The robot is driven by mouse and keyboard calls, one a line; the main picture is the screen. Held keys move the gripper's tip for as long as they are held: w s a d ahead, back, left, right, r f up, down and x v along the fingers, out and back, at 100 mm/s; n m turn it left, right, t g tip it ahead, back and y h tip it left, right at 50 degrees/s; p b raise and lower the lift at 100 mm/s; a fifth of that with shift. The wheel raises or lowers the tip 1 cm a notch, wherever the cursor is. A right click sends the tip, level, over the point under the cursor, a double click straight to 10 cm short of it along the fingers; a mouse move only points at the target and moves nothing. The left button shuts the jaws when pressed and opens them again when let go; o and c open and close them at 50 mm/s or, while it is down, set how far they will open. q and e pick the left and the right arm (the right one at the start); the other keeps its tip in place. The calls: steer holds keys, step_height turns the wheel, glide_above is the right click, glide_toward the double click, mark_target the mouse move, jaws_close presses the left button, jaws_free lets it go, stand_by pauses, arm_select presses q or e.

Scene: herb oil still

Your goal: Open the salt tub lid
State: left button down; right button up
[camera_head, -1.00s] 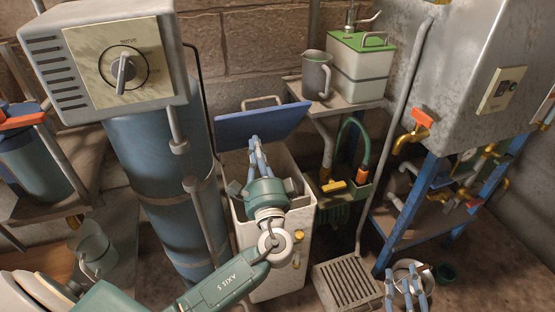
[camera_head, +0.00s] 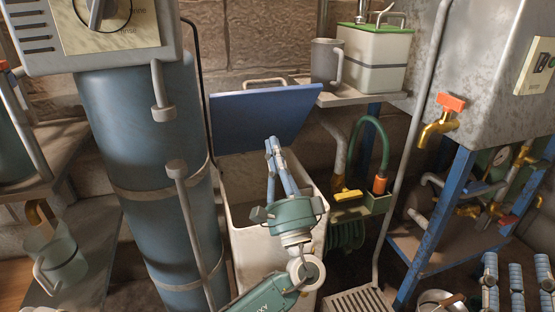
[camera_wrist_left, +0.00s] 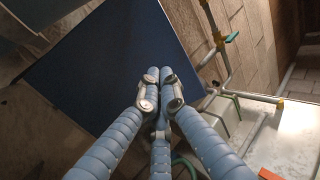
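The salt tub (camera_head: 245,245) is a pale, tall bin in the middle of the head view. Its blue lid (camera_head: 250,110) stands raised and tilted at the back, with the tub's mouth uncovered. A metal handle (camera_head: 265,81) shows at the lid's top edge. The lid also fills much of the left wrist view (camera_wrist_left: 105,65). My left gripper (camera_head: 272,146) is over the tub mouth, in front of the lid's underside, its fingers together with nothing seen between them. Whether the fingertips touch the lid is unclear. My right gripper (camera_head: 517,262) is at the lower right, fingers spread and empty.
A blue cylinder (camera_head: 145,165) stands close to the left of the tub. A shelf at the back right holds a grey mug (camera_head: 325,62) and a green-topped container (camera_head: 372,62). A green hose (camera_head: 375,130) and a blue-framed stand (camera_head: 437,220) are right of the tub.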

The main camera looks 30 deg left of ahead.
mark_target(263, 103)
arm_select(q)
steer(key=x, duration=0.8)
steer(key=shift+w+a+r, duration=0.3)
steer(key=shift+a+r, duration=0.05)
